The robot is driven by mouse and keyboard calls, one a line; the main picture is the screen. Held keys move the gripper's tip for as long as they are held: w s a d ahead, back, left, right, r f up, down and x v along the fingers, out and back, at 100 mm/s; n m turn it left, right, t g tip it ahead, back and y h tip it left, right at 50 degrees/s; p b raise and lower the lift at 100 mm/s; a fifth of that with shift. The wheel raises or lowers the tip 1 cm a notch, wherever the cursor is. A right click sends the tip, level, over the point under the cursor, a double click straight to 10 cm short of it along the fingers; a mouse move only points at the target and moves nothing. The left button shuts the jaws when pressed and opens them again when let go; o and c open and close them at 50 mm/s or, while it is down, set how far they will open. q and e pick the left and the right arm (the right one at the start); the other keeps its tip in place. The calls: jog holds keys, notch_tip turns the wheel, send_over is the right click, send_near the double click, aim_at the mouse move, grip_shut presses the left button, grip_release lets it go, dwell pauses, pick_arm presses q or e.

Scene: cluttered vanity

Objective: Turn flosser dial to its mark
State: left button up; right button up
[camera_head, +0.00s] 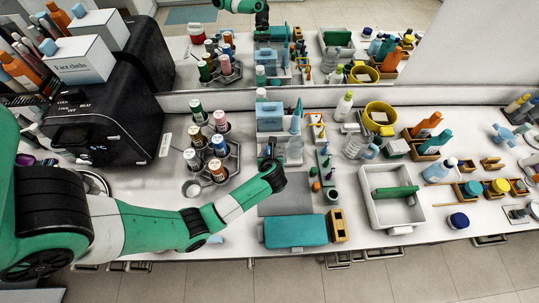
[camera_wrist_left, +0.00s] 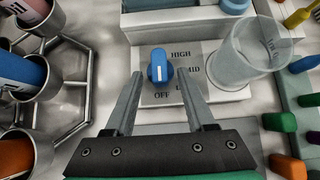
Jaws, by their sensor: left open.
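The flosser dial (camera_wrist_left: 160,67) is a small blue knob with a white line on a grey plate (camera_wrist_left: 186,60) on the white flosser base. The plate reads HIGH, MID and OFF, with another label partly hidden by my right finger. The white line runs nearly upright in the left wrist view; I cannot tell which label it points to. My left gripper (camera_wrist_left: 159,82) is open, one finger on each side of the dial, with gaps visible between.
A clear cup (camera_wrist_left: 250,52) stands close right of the dial. A metal rack (camera_wrist_left: 75,95) holding cans is on the left. A teal case (camera_head: 295,232) lies in front, and a white tray (camera_head: 365,205) with a green item stands to the right.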

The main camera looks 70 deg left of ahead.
pick_arm(q)
grip_shut()
jog(key=shift+w+n, duration=0.1)
jog(key=shift+n, duration=0.2)
jog(key=shift+w+d+f+n+g+y+b, duration=0.1)
jog(key=shift+w+n+g+y+b, duration=0.2)
jog(key=shift+n+g+b, duration=0.6)
jog(key=n+g+b, duration=0.2)
jog(key=n+b, duration=0.1)
jog(key=b, duration=0.1)
jog(key=w+n+g+b, duration=0.1)
jog(key=n+g+b, duration=0.1)
jog(key=b, duration=0.2)
jog(key=shift+w+f+n+b, duration=0.1)
jog(key=shift+w+n+b, duration=0.05)
jog(key=shift+n+b, duration=0.25)
jog(key=shift+r+n+g+h+b, duration=0.2)
jog(key=shift+n+g+h+b, duration=0.25)
jog(key=shift+b, duration=0.3)
grip_release()
